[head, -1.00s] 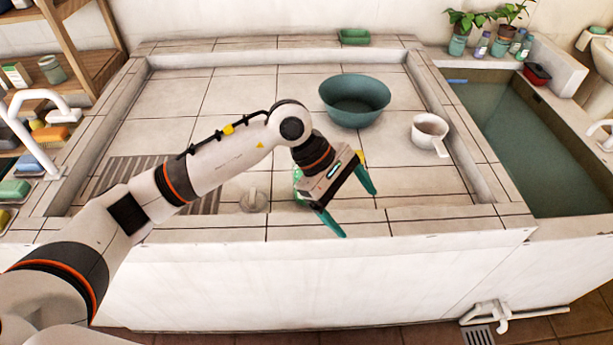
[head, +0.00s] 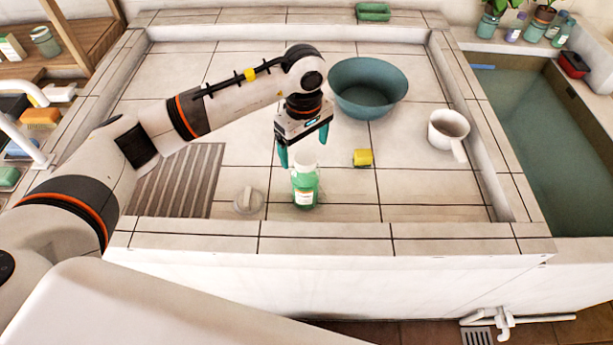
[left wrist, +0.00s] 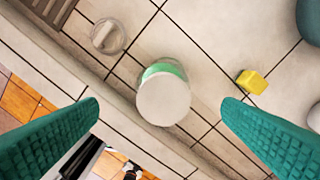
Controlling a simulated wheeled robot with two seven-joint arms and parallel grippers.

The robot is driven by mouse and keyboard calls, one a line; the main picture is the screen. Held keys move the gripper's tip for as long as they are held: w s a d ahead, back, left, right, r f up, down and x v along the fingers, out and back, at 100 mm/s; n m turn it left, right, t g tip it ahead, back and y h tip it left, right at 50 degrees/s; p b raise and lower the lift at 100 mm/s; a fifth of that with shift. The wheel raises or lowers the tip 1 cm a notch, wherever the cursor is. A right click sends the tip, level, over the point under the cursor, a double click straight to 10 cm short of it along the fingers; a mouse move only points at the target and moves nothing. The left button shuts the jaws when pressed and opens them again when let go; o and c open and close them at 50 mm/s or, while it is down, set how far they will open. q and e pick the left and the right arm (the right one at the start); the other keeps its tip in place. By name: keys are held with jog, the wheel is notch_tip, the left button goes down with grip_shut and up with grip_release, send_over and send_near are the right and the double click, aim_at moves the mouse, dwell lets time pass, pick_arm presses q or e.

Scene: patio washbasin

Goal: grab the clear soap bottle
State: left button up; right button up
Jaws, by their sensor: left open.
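The soap bottle (head: 306,190) stands upright on the tiled basin floor near the front wall. It looks translucent green, with a pale label and a whitish top. In the left wrist view, I look down on the bottle's round pale top (left wrist: 163,101), with a green rim behind it. My left gripper (head: 303,150) is open and points down, just above and behind the bottle in the head view. In the left wrist view its teal fingers (left wrist: 160,103) lie on either side of the bottle's top, apart from it. My right gripper is out of view.
A yellow block (head: 362,157) lies right of the bottle, and a round translucent lid-like piece (head: 248,200) lies left of it. A teal bowl (head: 368,88) and white dipper (head: 447,130) stand farther right. The basin's front wall (head: 330,238) is close to the bottle.

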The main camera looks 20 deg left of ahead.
aim_at(305, 158)
pick_arm(q)
notch_tip(305, 158, down, 2)
jog(key=shift+s+f, duration=0.1)
jog(key=shift+f, duration=0.35)
jog(key=shift+f+p, duration=0.35)
jog(key=shift+p, duration=0.1)
notch_tip(305, 158, down, 4)
jog(key=shift+r+p, duration=0.25)
jog(key=shift+p, duration=0.55)
jog(key=shift+w+f, duration=0.2)
jog(key=shift+f, duration=0.35)
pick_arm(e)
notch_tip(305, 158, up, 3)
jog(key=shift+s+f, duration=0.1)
pick_arm(q)
jog(key=c, duration=0.3)
jog(key=shift+w, duration=0.1)
jog(key=c, duration=1.5)
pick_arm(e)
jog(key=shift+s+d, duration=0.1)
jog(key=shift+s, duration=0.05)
